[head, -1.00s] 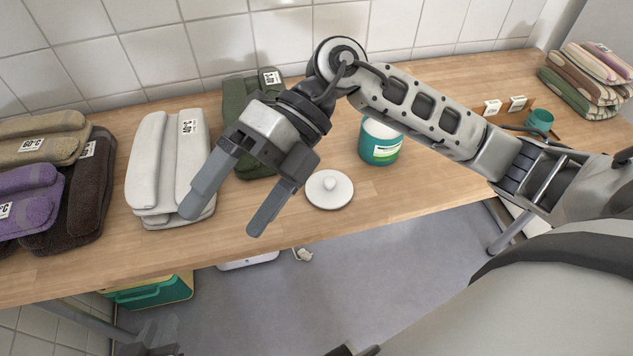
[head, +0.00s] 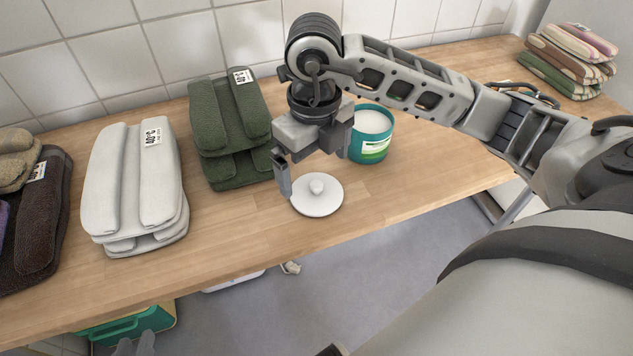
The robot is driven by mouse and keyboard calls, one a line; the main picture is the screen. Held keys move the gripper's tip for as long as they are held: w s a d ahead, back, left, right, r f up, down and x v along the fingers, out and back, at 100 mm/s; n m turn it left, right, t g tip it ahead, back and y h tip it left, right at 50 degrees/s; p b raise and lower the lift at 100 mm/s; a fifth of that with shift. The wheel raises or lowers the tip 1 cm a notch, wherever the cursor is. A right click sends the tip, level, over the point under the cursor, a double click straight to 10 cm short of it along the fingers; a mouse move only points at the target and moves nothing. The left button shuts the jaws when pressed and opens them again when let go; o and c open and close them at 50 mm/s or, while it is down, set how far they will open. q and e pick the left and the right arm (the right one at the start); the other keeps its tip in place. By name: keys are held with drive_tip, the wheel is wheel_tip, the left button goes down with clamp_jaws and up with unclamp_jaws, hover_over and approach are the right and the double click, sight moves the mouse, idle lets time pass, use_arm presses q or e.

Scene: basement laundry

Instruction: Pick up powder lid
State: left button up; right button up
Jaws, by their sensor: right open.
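The powder lid (head: 326,201), a round white disc with a small knob, lies flat on the wooden counter near its front edge. My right gripper (head: 313,171) is open and points down over the back of the lid. One finger is beside the lid's left edge; the other is mostly hidden behind the gripper body. I cannot tell whether a finger touches the lid. The teal powder tub (head: 376,146) stands uncovered just behind and right of the lid, with white powder inside. A grey tip at the bottom left looks like my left gripper (head: 134,344); its jaws are unclear.
A green towel stack (head: 222,145) stands left of my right gripper, with a white stack (head: 125,195) and brown towels (head: 42,225) further left. Striped towels (head: 568,62) lie at the far right.

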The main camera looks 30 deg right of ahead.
sight(317, 183)
drive_tip(key=f, duration=0.5)
drive_tip(key=shift+d+f, duration=0.2)
drive_tip(key=shift+f, duration=0.15)
drive_tip(key=c, duration=0.8)
